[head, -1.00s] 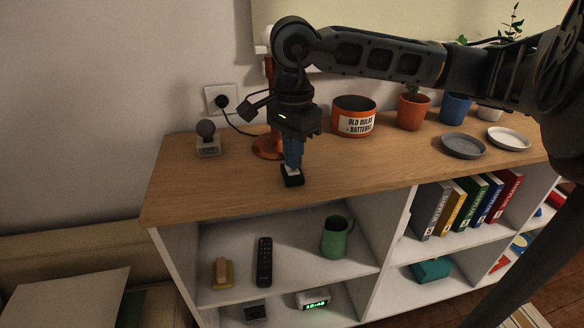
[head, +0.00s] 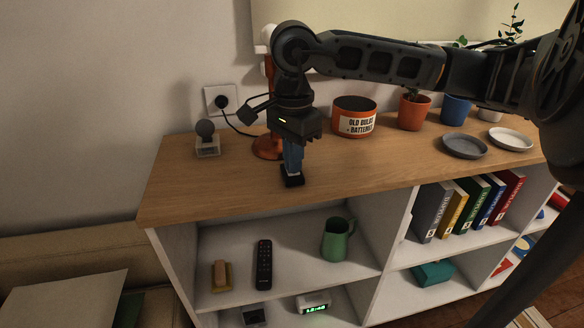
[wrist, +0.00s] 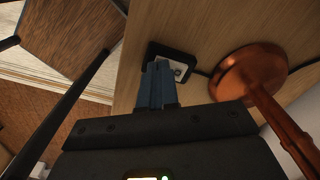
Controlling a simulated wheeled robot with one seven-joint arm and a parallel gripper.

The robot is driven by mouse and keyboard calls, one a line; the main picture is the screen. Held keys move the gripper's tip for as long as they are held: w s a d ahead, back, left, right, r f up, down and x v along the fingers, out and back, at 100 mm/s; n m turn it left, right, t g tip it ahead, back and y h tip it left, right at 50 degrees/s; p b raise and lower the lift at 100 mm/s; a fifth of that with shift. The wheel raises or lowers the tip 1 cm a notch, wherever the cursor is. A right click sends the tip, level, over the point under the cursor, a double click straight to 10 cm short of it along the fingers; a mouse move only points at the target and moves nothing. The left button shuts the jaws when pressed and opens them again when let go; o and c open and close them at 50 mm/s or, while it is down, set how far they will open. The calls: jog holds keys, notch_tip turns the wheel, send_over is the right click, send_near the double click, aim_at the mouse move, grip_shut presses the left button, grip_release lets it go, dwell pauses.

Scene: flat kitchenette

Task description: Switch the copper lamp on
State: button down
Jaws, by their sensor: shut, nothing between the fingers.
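The copper lamp (head: 264,149) stands on the wooden top behind my gripper, its stem and head partly hidden by my arm. I cannot tell whether it is lit. Its round base and stem also show in the wrist view (wrist: 245,72). A small black switch box (head: 293,182) with a white rocker lies on the top in front of the lamp; it also shows in the wrist view (wrist: 186,57). My gripper (head: 292,171) points straight down, its blue fingers shut and empty. The fingertips are at the box, over part of the rocker; contact is not certain.
An orange tub (head: 354,118) of old bulbs and batteries stands to the right, then plant pots (head: 412,112) and a grey saucer (head: 464,146). A black cable (head: 238,128) runs to the wall socket. The front edge is close.

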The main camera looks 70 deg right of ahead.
jog(key=shift+r+p, duration=0.85)
jog(key=shift+r, duration=2.6)
